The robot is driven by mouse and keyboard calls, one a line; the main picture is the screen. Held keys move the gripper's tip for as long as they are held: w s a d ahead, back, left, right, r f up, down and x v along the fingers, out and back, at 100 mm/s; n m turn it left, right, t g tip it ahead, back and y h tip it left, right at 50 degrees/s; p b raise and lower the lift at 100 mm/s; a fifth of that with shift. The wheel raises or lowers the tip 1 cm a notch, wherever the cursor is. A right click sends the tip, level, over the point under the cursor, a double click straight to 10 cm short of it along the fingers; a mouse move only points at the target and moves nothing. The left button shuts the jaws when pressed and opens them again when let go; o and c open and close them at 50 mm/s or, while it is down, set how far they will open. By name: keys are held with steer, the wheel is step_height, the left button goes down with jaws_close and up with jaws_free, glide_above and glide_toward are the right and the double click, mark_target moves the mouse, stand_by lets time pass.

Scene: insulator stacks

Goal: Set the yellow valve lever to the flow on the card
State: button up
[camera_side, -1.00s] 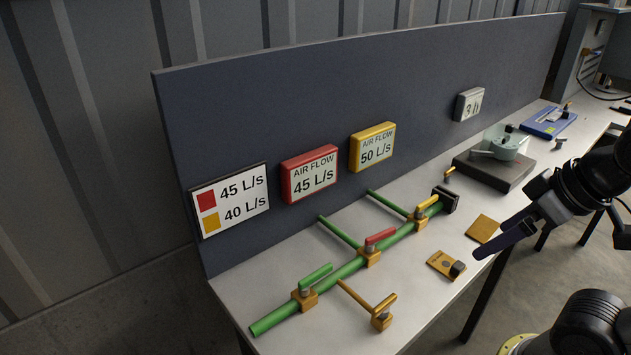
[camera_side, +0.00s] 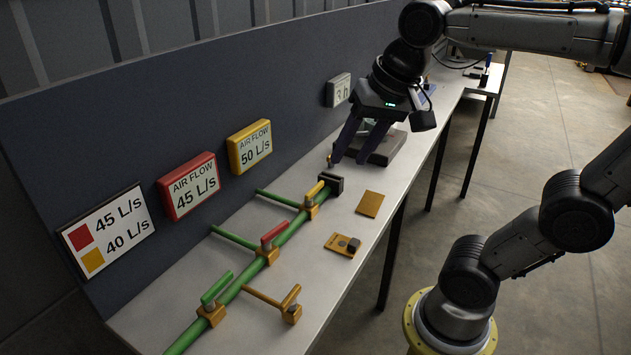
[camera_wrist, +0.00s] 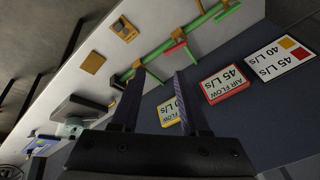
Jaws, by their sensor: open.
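The yellow valve lever (camera_side: 315,190) sits on the far valve of the green pipe (camera_side: 239,286), roughly in line with the pipe. The card (camera_side: 109,229) shows red 45 L/s and yellow 40 L/s. The yellow display (camera_side: 249,147) reads 50 L/s and the red display (camera_side: 188,186) reads 45 L/s. My gripper (camera_side: 349,161) is open and empty, above the bench beyond the pipe's black end, apart from the yellow lever. In the wrist view my gripper (camera_wrist: 160,74) points toward the pipe, with the yellow valve partly hidden near the left finger.
A red lever (camera_side: 273,236) and a green lever (camera_side: 216,288) sit on the same pipe. A separate orange-handled fitting (camera_side: 291,297), an orange plate with a dark knob (camera_side: 343,245) and a flat orange square (camera_side: 370,204) lie nearby. A dark block (camera_side: 384,150) stands beyond the gripper.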

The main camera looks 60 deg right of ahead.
steer(key=w+d+r+m+g, duration=0.1)
steer(key=w+d+m+g, duration=0.1)
steer(key=w+d+m, duration=0.5)
steer(key=m+g, duration=0.3)
glide_above(316, 186)
step_height(316, 186, down, 11)
step_height(316, 186, down, 12)
steer(key=shift+d+f, duration=0.1)
steer(key=shift+f, duration=0.05)
steer(key=shift+c, duration=0.2)
jaws_close()
stand_by(0.4)
